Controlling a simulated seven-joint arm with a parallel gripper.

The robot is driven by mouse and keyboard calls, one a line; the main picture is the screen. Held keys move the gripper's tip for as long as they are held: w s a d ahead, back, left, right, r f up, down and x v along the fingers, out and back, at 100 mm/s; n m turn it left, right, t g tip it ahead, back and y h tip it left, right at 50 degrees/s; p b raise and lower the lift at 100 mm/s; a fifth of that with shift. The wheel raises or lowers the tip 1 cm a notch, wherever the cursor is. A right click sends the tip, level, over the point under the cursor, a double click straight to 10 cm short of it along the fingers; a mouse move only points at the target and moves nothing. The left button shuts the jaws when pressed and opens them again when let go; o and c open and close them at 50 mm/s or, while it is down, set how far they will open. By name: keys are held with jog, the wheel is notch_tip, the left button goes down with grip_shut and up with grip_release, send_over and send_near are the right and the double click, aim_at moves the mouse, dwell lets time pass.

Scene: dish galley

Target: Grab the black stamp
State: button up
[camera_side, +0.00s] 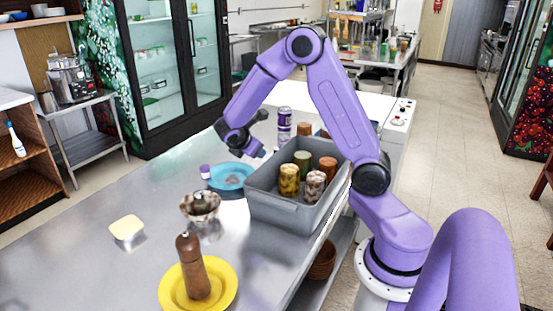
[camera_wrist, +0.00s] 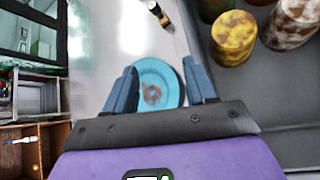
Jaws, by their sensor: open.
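My gripper (camera_wrist: 160,66) is open, with nothing between its blue fingers in the wrist view. In the side view my gripper (camera_side: 256,150) is above the counter near the blue plate and the grey bin. I cannot pick out the black stamp for certain. A small black and tan object (camera_wrist: 161,16) lies on the counter at the top edge of the wrist view, beyond the fingertips, and may be it.
The grey bin (camera_side: 268,207) holds several cans, right of the plate. The left counter is mostly clear.

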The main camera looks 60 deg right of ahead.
jog(key=w+d+f+n+g+h, duration=0.1)
jog(key=w+d+f+n+h, duration=0.1)
jog(key=d, duration=0.7)
jog(key=w+d+f+n+h, duration=0.1)
jog(key=d+f, duration=0.1)
jog(key=d, duration=0.7)
jog(key=shift+h, duration=0.3)
notch_tip(320, 180, down, 7)
jog(key=shift+f, duration=0.15)
jog(key=shift+x, duration=2.45)
grip_shut()
